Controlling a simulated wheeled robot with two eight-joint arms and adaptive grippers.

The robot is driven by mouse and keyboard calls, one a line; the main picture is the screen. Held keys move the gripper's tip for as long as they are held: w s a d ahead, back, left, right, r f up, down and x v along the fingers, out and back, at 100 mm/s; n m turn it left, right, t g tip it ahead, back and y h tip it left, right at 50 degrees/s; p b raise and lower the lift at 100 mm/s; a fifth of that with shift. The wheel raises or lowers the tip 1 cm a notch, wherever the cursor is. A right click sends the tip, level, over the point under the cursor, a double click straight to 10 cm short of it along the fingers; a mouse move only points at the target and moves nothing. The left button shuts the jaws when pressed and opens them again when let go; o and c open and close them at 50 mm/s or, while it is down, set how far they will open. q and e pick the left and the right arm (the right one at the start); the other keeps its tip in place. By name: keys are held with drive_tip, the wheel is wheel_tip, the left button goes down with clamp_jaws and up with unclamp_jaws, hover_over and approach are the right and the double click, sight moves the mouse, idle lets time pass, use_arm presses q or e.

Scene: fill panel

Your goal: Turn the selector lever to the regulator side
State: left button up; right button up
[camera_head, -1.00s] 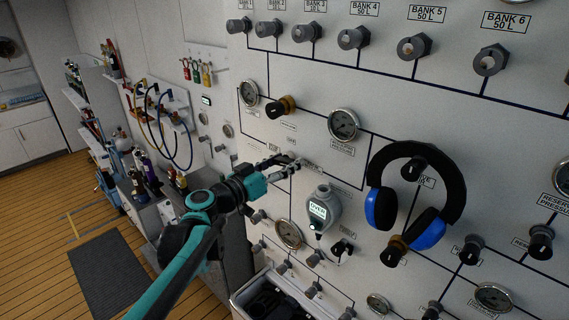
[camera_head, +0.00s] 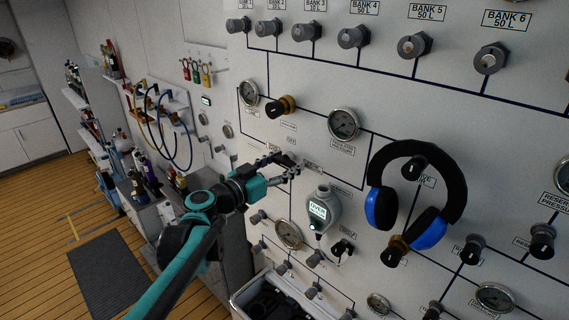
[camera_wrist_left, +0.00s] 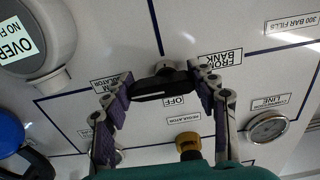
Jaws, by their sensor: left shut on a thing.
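The black selector lever (camera_wrist_left: 160,90) is on the white panel, between the two fingers of my left gripper (camera_wrist_left: 163,90) in the left wrist view. It lies roughly crosswise, its ends against the purple finger pads. The FROM BANK label (camera_wrist_left: 220,60) is beside the right finger, a label ending in "ULATOR" (camera_wrist_left: 112,82) is beside the left finger, and the OFF label (camera_wrist_left: 176,100) is below the lever. In the head view, my left gripper (camera_head: 282,165) is at the panel and largely covers the lever. My right gripper is not in view.
A grey device with a lit display (camera_head: 322,210) is on the panel just below right of the gripper. Blue and black headphones (camera_head: 440,228) hang to the right. Gauges (camera_head: 343,124) and knobs surround the lever. An open case (camera_head: 265,292) is below.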

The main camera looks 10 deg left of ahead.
use_arm(q)
drive_tip(key=o, duration=1.2)
drive_tip(key=shift+c, duration=0.2)
drive_tip(key=v, duration=1.2)
drive_tip(key=shift+d+f, duration=0.1)
drive_tip(key=shift+f, duration=0.05)
drive_tip(key=s+d+f+n+g+y+b, duration=0.1)
drive_tip(key=s+d+f+g+b, duration=0.3)
drive_tip(key=f, duration=0.6)
drive_tip(key=s+f+n+y+b, duration=0.1)
drive_tip(key=s+f+y+b, duration=0.15)
drive_tip(key=f+b, duration=0.45)
drive_tip(key=s+d+f+n+g+y+b, duration=0.1)
drive_tip(key=s+d+f+g+b, duration=0.2)
drive_tip(key=f, duration=0.9)
drive_tip(key=s+a+f+n+y+b, duration=0.2)
drive_tip(key=s+a+f+b, duration=0.1)
drive_tip(key=f, duration=0.5)
drive_tip(key=s+a+f+n+y+b, duration=0.1)
drive_tip(key=s+a+f+y+b, duration=0.2)
drive_tip(key=f, duration=0.6)
drive_tip(key=s+a+b, duration=0.1)
drive_tip(key=s+b, duration=0.1)
drive_tip(key=b, duration=0.1)
drive_tip(key=shift+s+n+g, duration=0.35)
drive_tip(key=shift+n+g, duration=0.05)
